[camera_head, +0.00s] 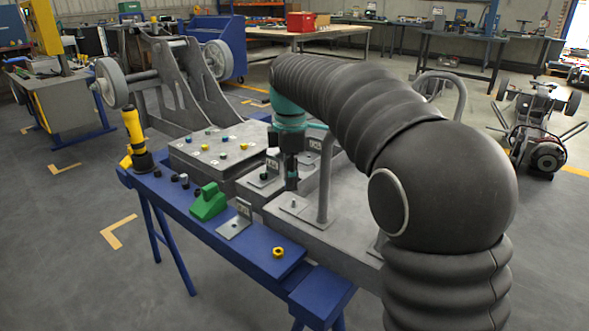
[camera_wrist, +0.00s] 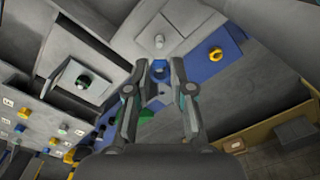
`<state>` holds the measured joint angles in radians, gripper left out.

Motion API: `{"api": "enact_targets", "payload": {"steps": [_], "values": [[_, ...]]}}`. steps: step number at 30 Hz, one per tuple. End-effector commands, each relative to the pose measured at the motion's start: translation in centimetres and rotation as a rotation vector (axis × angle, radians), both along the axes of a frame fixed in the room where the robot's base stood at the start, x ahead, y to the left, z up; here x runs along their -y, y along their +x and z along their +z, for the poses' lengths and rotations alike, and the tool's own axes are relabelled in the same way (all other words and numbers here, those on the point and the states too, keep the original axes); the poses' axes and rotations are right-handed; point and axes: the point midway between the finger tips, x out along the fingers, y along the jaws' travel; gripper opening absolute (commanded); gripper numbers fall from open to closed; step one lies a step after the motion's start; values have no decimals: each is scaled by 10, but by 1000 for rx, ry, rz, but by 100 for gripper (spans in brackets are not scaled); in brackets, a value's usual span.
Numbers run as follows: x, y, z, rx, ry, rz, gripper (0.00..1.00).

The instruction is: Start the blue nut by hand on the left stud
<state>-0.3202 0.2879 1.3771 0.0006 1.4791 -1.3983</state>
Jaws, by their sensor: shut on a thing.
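My gripper (camera_wrist: 160,72) is shut on a blue nut (camera_wrist: 160,68), held between the fingertips in the wrist view. In the head view my gripper (camera_head: 291,184) points down over the grey chassis, and the nut is hidden. A bare grey stud (camera_wrist: 159,41) stands on a pale plate just beyond the nut in the wrist view; it also shows in the head view (camera_head: 293,204). The nut looks apart from it, though the height gap is unclear. Another stud (camera_wrist: 83,80), to the left in the wrist view, carries something dark and greenish.
A yellow nut (camera_head: 278,252) lies on the blue bench (camera_head: 225,262). A green block (camera_head: 208,203) and an angled metal bracket (camera_head: 234,222) stand near the bench edge. A grey block (camera_head: 205,150) holds several coloured nuts. An upright post (camera_head: 326,175) stands close right of my gripper.

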Motion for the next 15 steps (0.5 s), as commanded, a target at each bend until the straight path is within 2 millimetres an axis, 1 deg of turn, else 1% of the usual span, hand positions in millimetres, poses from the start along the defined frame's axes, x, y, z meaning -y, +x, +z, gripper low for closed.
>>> {"api": "enact_targets", "payload": {"steps": [3,7,15], "values": [[8,2,-10,-2,0,-14,0],[11,2,-26,-3,-1,-19,0],[10,3,-26,1,0,299,0]]}}
